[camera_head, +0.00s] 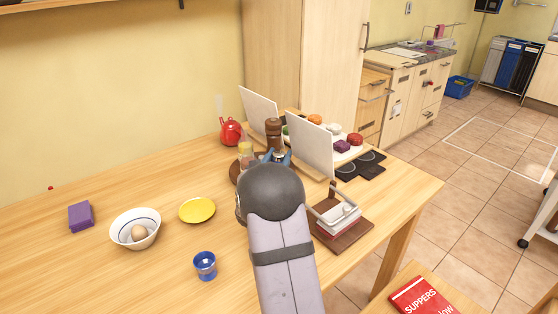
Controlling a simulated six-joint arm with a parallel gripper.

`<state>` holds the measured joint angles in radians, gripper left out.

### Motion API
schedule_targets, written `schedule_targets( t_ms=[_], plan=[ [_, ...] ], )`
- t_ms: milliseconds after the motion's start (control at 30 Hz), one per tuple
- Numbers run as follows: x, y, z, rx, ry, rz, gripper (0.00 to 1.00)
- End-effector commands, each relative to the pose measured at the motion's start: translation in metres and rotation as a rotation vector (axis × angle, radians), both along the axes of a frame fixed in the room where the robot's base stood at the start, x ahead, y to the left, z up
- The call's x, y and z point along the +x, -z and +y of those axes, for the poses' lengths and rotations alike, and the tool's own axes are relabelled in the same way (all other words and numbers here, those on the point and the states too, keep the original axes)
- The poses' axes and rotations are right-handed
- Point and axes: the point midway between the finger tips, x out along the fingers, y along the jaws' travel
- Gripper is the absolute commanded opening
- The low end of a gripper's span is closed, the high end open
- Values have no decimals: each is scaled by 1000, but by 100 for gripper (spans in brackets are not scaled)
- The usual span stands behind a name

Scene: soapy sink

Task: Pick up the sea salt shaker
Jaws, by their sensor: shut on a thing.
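My gripper (279,156) has blue fingers and reaches over the round brown tray (235,172). It is shut on a small shaker-like thing, mostly hidden by my fingers and wrist. I cannot read a label, so I cannot tell for sure that this is the sea salt shaker. A dark brown mill (273,129) stands upright right behind my fingertips. A small glass shaker (246,150) with a yellowish upper part stands on the tray, left of my gripper.
A red teapot (231,132) stands behind the tray. White upright panels (309,146) are close on the right. A wooden holder (342,222), yellow plate (197,210), white bowl (135,229), blue cup (205,265) and purple block (81,216) are nearby. The front left table is clear.

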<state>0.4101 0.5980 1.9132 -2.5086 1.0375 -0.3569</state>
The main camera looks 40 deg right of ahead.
Motion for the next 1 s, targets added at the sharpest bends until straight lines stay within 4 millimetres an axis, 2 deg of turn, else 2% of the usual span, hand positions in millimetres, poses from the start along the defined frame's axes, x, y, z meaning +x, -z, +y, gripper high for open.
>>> schedule_targets(
  t_ms=[400, 600, 867, 1000],
  plan=[
    [0, -66, 0, -4, 0, -8, 6],
    [0, -90, 0, -3, 0, -5, 6],
    [1, -98, 2, -3, -3, -1, 6],
    [3, -97, 16, -15, -25, 12, 6]
  ],
)
